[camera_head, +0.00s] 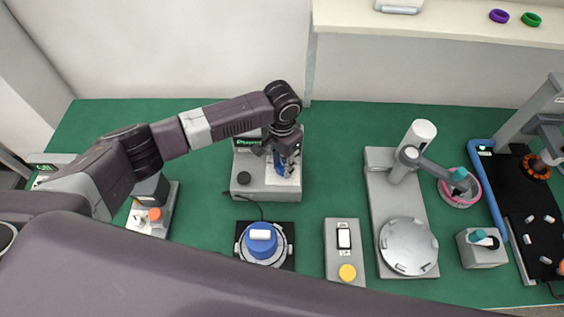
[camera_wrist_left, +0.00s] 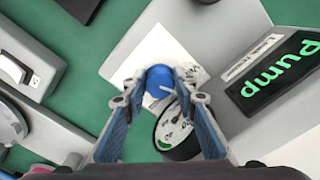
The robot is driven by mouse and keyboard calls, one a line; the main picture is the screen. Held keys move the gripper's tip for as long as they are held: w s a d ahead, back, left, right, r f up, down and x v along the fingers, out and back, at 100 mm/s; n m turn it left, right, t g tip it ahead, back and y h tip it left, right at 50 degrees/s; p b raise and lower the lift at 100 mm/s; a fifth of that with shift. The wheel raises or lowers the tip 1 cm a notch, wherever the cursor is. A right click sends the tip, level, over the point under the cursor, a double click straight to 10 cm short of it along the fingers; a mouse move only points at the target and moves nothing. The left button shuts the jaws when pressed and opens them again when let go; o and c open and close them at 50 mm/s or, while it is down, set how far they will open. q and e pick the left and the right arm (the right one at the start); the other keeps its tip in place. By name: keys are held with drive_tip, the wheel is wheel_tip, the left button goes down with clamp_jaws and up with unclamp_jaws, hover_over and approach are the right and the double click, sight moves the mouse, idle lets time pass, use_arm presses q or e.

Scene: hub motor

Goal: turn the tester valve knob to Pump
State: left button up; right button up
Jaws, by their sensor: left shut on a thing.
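The tester (camera_head: 243,187) is a grey box on the green table, with a dark display (camera_head: 247,141) at its back left. The display reads "Pump" in green letters, and it also shows upside down in the left wrist view (camera_wrist_left: 280,78). The blue valve knob (camera_wrist_left: 160,80) sits over a white label plate (camera_wrist_left: 150,45). My left gripper (camera_head: 284,172) comes down over the tester from above. In the left wrist view its two fingertips (camera_wrist_left: 161,88) are closed on opposite sides of the knob. The plate's markings are too small to read. My right gripper is out of view.
A round gauge (camera_wrist_left: 178,135) shows beside the knob, partly behind a finger. In front stand a blue-topped round fixture (camera_head: 262,240) and a switch box (camera_head: 344,254) with a yellow button. A grey press-like stand (camera_head: 382,185) is to the right.

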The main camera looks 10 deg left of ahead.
use_arm(q)
drive_tip(key=shift+r, duration=0.1)
drive_tip(key=o, duration=1.2)
drive_tip(key=shift+c, duration=0.2)
drive_tip(key=shift+a, duration=0.1)
